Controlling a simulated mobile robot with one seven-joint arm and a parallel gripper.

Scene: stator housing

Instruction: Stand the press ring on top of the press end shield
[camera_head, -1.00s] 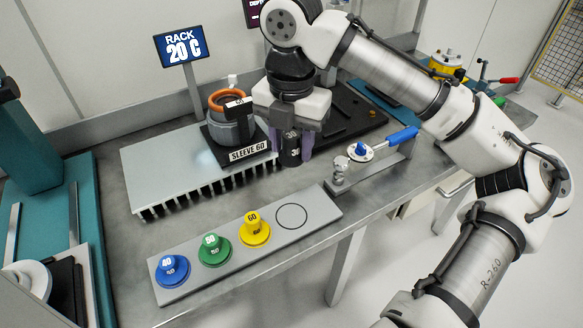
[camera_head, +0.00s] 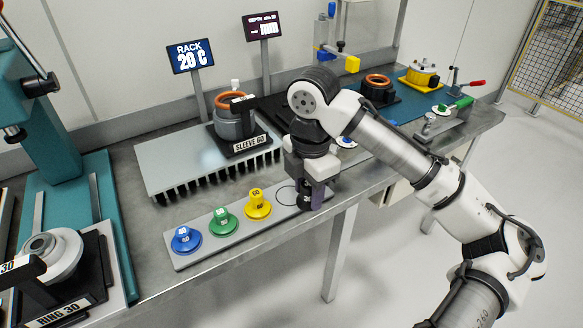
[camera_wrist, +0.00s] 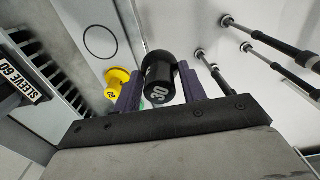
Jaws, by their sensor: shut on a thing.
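My gripper (camera_head: 313,196) is shut on a black plug (camera_wrist: 158,78) marked 30. The purple fingers stand either side of it in the wrist view. They are at the right end of the grey plug strip, just right of its empty outlined circle (camera_head: 286,196). Contact with the strip cannot be told.
Blue (camera_head: 186,240), green (camera_head: 223,222) and yellow (camera_head: 257,205) plugs stand on the grey strip (camera_head: 195,258). Behind are a finned rack (camera_head: 165,165) and a copper-topped housing on the SLEEVE 60 stand (camera_head: 249,145). A teal press (camera_head: 45,120) stands left.

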